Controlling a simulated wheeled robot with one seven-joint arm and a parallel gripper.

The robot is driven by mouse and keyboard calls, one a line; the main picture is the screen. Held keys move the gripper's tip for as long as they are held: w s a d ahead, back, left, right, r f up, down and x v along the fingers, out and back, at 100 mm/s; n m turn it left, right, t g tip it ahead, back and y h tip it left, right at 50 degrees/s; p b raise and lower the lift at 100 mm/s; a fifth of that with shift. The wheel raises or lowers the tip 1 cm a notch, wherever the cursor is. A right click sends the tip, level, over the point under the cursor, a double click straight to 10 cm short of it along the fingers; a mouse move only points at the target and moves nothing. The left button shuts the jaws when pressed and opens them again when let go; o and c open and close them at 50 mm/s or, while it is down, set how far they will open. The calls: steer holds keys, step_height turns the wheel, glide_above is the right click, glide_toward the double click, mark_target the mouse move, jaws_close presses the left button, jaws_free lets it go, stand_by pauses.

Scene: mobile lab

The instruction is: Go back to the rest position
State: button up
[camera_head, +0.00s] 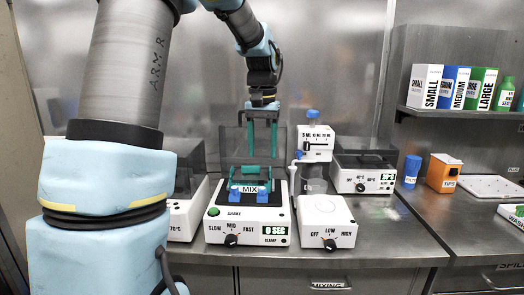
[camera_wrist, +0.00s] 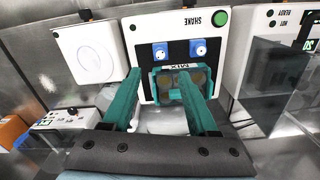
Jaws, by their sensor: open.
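My gripper (camera_head: 263,132) hangs from my arm above the shaker (camera_head: 246,214) in the head view. Its two green fingers are spread and nothing shows between them. In the wrist view my gripper (camera_wrist: 160,95) also looks open, with a rack labelled MIX (camera_wrist: 178,75) on the shaker beyond the fingertips. In the head view the MIX rack (camera_head: 249,189) sits on the shaker between blue clamps. The shaker's display reads 0 SEC. Its dark see-through lid (camera_head: 232,145) stands up behind the gripper.
Right of the shaker stand a white stirrer (camera_head: 326,222) and a dispenser (camera_head: 316,145) with a blue cap. A heater (camera_head: 363,175) is farther right. The right counter holds a blue cup (camera_head: 411,170) and an orange box (camera_head: 443,172). A shelf (camera_head: 460,115) carries size-labelled boxes.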

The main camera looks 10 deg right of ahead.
steer(key=s+a+f+n+t, duration=0.1)
steer(key=s+a+f+n, duration=0.2)
steer(key=s+a+f, duration=0.9)
steer(key=s+a, duration=0.2)
steer(key=a, duration=0.2)
steer(key=shift+s+a+t, duration=0.25)
steer(key=shift+s+t, duration=0.05)
steer(key=shift+s, duration=0.1)
